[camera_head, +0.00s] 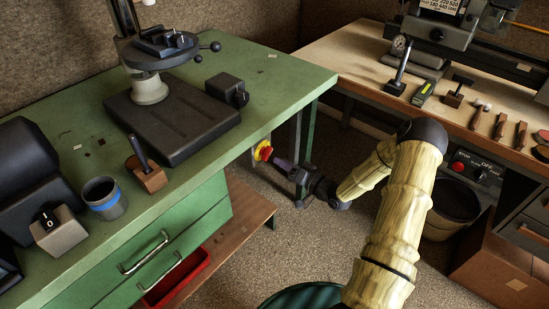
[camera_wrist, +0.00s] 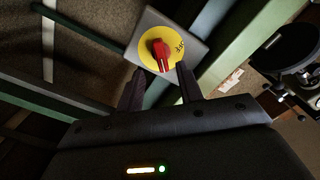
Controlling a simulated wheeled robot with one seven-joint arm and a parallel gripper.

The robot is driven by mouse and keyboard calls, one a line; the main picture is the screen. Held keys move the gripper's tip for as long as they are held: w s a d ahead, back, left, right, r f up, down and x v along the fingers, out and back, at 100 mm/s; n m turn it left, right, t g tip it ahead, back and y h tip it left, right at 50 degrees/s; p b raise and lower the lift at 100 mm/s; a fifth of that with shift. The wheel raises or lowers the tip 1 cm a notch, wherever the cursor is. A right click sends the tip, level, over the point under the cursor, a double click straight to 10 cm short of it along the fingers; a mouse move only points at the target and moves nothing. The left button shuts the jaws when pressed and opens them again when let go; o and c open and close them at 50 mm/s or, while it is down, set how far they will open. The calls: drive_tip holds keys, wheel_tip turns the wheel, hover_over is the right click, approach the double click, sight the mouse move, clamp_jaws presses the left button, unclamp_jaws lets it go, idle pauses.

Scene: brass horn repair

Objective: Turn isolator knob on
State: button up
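The isolator knob (camera_wrist: 161,53) is red and sits on a yellow disc (camera_wrist: 181,55) on a grey box (camera_wrist: 148,22). Small dark lettering on the disc is too small to read surely. In the head view the red knob (camera_head: 266,153) shows at the green bench's right end, below the top. My gripper (camera_wrist: 160,70) is open, its two fingers apart on either side of the knob's lower part in the wrist view. I cannot tell whether either finger touches it. In the head view my gripper (camera_head: 278,163) reaches the knob from the right.
The green bench (camera_head: 285,75) carries a drill-press stand (camera_head: 170,125), a blue-banded cup (camera_head: 103,197) and a small switch box (camera_head: 57,230). A bench leg (camera_head: 308,130) stands close to my gripper. A wooden bench (camera_head: 350,50) with tools is at right, a dark bin (camera_head: 455,200) below it.

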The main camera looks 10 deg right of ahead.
drive_tip(key=v, duration=1.1)
drive_tip(key=shift+s, duration=0.2)
drive_tip(key=s+a+r+n+g+h+p, duration=0.1)
drive_tip(key=s+a+r+g+h, duration=0.45)
drive_tip(key=s+r, duration=0.2)
drive_tip(key=s+a+r+n+g+h, duration=0.1)
drive_tip(key=s+a+r+g+h, duration=0.45)
drive_tip(key=s+g, duration=0.2)
wheel_tip(320, 180, up, 18)
drive_tip(key=t+p, duration=0.1)
drive_tip(key=p, duration=1.6)
drive_tip(key=shift+s+d+f, duration=0.2)
drive_tip(key=shift+d, duration=0.15)
